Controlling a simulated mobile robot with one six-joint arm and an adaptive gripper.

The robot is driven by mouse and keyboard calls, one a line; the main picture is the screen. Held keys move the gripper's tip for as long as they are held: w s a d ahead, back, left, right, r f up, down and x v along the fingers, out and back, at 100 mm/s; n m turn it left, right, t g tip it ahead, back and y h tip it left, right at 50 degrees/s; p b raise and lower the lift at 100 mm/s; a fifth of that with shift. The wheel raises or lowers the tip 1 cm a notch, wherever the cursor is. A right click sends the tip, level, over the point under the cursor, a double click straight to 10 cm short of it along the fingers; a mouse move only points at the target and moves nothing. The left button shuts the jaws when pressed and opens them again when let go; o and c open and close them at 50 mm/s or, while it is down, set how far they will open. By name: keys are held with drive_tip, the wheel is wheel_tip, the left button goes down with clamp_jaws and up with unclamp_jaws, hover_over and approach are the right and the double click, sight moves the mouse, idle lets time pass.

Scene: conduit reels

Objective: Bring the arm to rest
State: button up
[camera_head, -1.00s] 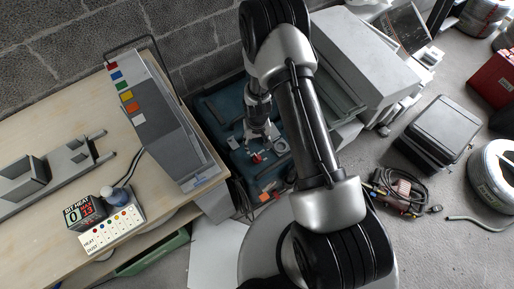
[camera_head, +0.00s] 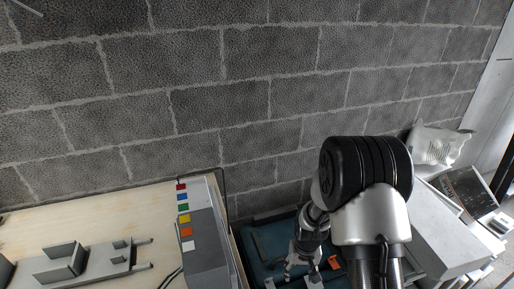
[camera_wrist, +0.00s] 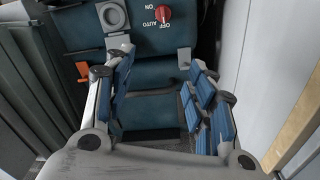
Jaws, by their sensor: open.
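My gripper (camera_wrist: 165,105) is open and empty in the wrist view, its two blue-padded fingers wide apart. Behind and between the fingers is a dark teal panel (camera_wrist: 150,70) with a red knob (camera_wrist: 162,12) marked OFF, AUTO and ON. In the head view my gripper (camera_head: 303,276) is low in the frame, over the teal unit (camera_head: 262,240) between the bench and the white cabinet. My arm hides part of that unit. I cannot tell whether the fingers touch the panel.
A wooden bench (camera_head: 100,215) with a grey box bearing coloured labels (camera_head: 203,250) stands left. A white cabinet (camera_head: 447,235) stands right. A block wall (camera_head: 220,90) closes the back. In the wrist view, an orange part (camera_wrist: 82,69) is beside the left finger.

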wheel_tip(320, 180, up, 15)
drive_tip(key=s+t, duration=0.1)
drive_tip(key=s, duration=0.1)
drive_tip(key=s+r+t, duration=0.2)
drive_tip(key=s+r, duration=0.8)
drive_tip(key=r, duration=0.5)
drive_tip(key=s+r, duration=0.4)
drive_tip(key=s, duration=0.7)
drive_tip(key=shift+s+n+t, duration=0.3)
drive_tip(key=shift+t, duration=0.1)
drive_tip(key=shift+r, duration=0.1)
